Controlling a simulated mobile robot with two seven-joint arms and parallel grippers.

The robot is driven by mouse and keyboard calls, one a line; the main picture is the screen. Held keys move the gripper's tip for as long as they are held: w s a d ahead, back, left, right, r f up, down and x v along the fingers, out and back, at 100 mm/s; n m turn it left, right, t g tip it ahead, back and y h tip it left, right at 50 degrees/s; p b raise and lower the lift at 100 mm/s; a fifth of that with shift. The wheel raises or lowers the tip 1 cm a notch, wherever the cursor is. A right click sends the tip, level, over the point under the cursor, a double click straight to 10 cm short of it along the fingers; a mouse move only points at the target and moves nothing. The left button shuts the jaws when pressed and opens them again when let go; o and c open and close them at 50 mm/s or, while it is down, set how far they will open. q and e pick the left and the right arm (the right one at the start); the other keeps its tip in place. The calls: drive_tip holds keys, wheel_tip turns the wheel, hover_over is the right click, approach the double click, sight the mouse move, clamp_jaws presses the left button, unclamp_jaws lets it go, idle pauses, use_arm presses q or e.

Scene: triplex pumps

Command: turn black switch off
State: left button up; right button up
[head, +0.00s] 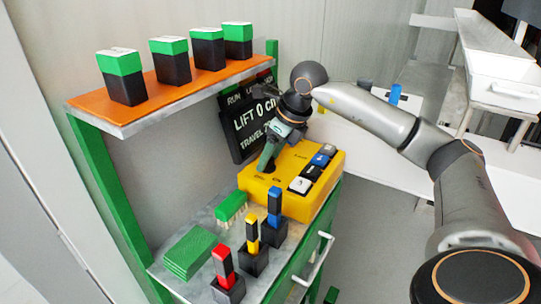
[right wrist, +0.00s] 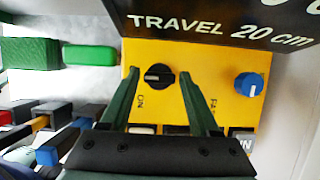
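The black switch (right wrist: 158,76) is a round rotary knob with a white line on the yellow control box (head: 290,200). In the right wrist view its white line lies roughly level across the picture, above the printed word ON. My right gripper (right wrist: 159,80) is open, with its green fingers on either side of the knob and a gap showing to each finger. In the head view the right gripper (head: 265,160) points down at the far left part of the box, and it largely hides the knob there. My left gripper is not in view.
A blue knob (right wrist: 249,85) sits right of the black switch. Push buttons (head: 300,185) line the box's right side. A black display (head: 253,125) stands behind. Red, yellow and blue handled blocks (head: 252,235) and green plates (head: 188,250) are in front. An orange shelf (head: 150,88) overhangs at left.

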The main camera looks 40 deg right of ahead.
drive_tip(key=v, duration=0.5)
drive_tip(key=shift+s+d+r+p, duration=0.1)
drive_tip(key=shift+r+p, duration=0.2)
drive_tip(key=s, duration=0.1)
drive_tip(key=s+d+b, duration=0.1)
drive_tip(key=s, duration=0.1)
drive_tip(key=s+f, duration=0.1)
drive_tip(key=shift+s+d+b, duration=0.15)
drive_tip(key=shift+b, duration=0.25)
drive_tip(key=s+b, duration=0.1)
drive_tip(key=s, duration=0.1)
drive_tip(key=s+d+b, duration=0.1)
drive_tip(key=s, duration=0.2)
drive_tip(key=shift+s+d, duration=0.15)
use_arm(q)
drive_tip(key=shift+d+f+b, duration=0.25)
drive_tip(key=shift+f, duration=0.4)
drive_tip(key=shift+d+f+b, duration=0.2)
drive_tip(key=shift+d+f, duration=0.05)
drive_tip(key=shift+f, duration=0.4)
use_arm(e)
drive_tip(key=shift+s+d+r, duration=0.1)
drive_tip(key=shift+s, duration=0.35)
drive_tip(key=shift+s+d+r, duration=0.1)
drive_tip(key=shift+s, duration=0.35)
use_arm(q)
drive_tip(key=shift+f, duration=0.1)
use_arm(e)
drive_tip(key=shift+s, duration=0.1)
